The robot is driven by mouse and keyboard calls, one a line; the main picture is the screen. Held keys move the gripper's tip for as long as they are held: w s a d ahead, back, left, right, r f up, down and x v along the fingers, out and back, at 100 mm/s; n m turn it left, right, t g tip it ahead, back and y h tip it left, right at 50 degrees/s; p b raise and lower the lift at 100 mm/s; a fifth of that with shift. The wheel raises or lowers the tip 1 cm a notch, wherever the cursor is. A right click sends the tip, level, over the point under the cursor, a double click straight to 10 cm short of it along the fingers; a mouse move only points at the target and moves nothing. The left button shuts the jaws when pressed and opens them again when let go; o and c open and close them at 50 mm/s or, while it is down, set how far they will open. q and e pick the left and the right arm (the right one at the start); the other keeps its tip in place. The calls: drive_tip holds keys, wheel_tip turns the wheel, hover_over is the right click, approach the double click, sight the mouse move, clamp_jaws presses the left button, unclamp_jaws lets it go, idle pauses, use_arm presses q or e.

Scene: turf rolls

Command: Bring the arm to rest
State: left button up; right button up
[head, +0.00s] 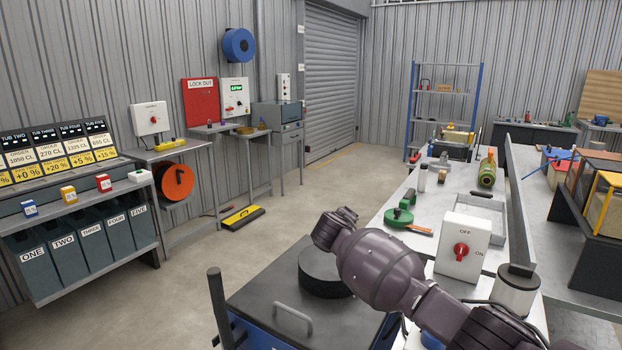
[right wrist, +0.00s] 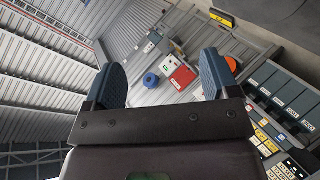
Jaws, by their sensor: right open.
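My right arm (head: 385,268) comes into the head view from the lower right and is bent, with its end above the black top of a cart. The fingers of my right gripper cannot be made out in the head view. In the right wrist view my right gripper (right wrist: 162,74) is open, its two blue-grey fingers wide apart with nothing between them. Beyond them are the wall and ceiling, seen tilted. My left arm and left gripper are not in view.
A dark cart top (head: 260,290) with a black round disc (head: 322,272) lies below the arm. A white switch box (head: 462,248) stands on the workbench close to the right of the arm. Numbered tubs (head: 75,248) stand at left. The floor (head: 190,265) between is mostly clear.

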drive_tip(key=s+a+f+t+y+b, duration=0.2)
drive_tip(key=s+a+f+y+b, duration=0.1)
drive_tip(key=s+f+y, duration=0.8)
use_arm(q)
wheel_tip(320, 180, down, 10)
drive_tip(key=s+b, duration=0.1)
drive_tip(key=b, duration=0.4)
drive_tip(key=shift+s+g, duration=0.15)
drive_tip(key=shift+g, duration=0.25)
use_arm(e)
drive_tip(key=s+d+f+m+g+h, duration=0.1)
drive_tip(key=s+d+f+m+h, duration=0.1)
drive_tip(key=s+d+f, duration=0.5)
drive_tip(key=s+d+f+m+g+h, duration=0.1)
drive_tip(key=s+d+f+m+h, duration=0.2)
drive_tip(key=s, duration=1.6)
drive_tip(key=s+d+f+m+g+h, duration=0.1)
drive_tip(key=s+d+f+m+h, duration=0.1)
drive_tip(key=s+d+f, duration=1)
wheel_tip(320, 180, down, 4)
drive_tip(key=shift+s+r+m+g+h, duration=0.15)
drive_tip(key=shift+s+m+g+h, duration=0.2)
drive_tip(key=shift+s, duration=0.7)
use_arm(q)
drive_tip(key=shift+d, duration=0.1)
use_arm(e)
drive_tip(key=shift+d, duration=0.1)
